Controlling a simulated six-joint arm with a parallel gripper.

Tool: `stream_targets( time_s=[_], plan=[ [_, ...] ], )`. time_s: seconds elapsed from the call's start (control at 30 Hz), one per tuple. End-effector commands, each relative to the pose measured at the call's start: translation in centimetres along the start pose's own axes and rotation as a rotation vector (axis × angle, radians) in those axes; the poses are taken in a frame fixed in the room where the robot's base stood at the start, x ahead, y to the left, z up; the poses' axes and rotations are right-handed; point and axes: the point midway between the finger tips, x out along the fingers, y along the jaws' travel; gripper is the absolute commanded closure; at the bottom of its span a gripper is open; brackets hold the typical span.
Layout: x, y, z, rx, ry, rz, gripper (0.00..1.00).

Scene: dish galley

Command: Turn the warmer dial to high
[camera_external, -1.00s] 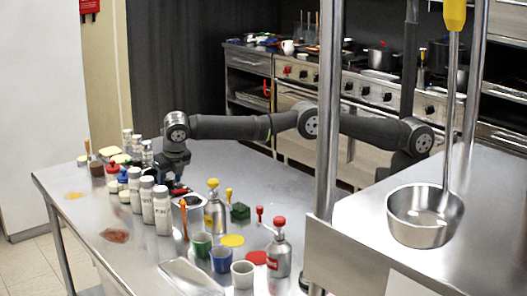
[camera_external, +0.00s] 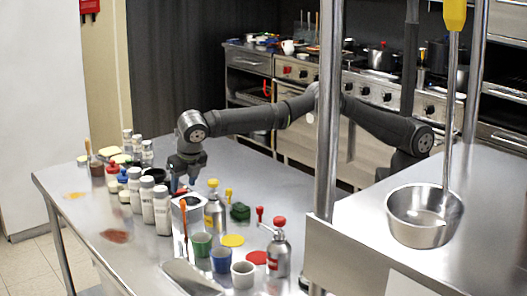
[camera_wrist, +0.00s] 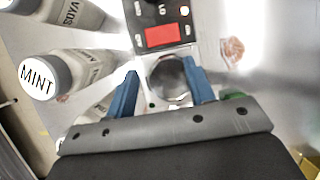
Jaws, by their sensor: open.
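In the external view my gripper (camera_external: 183,182) points down over the table, just above an upright silver box (camera_external: 187,216). The dial's setting is not readable.
A steel post (camera_external: 328,120) rises at the right. The table's back is clear (camera_external: 240,165).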

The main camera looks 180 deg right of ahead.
Motion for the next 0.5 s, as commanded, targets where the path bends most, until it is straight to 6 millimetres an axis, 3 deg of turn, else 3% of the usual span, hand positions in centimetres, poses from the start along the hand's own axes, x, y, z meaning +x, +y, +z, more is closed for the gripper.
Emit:
stream_targets(
  time_s=[0.2, 0.5],
  plan=[
    [-1.0, 0.3, -2.5, -0.001, 0.000, 0.000, 0.51],
    [-1.2, 0.3, -2.9, 0.001, -0.001, 0.000, 0.51]
  ],
)
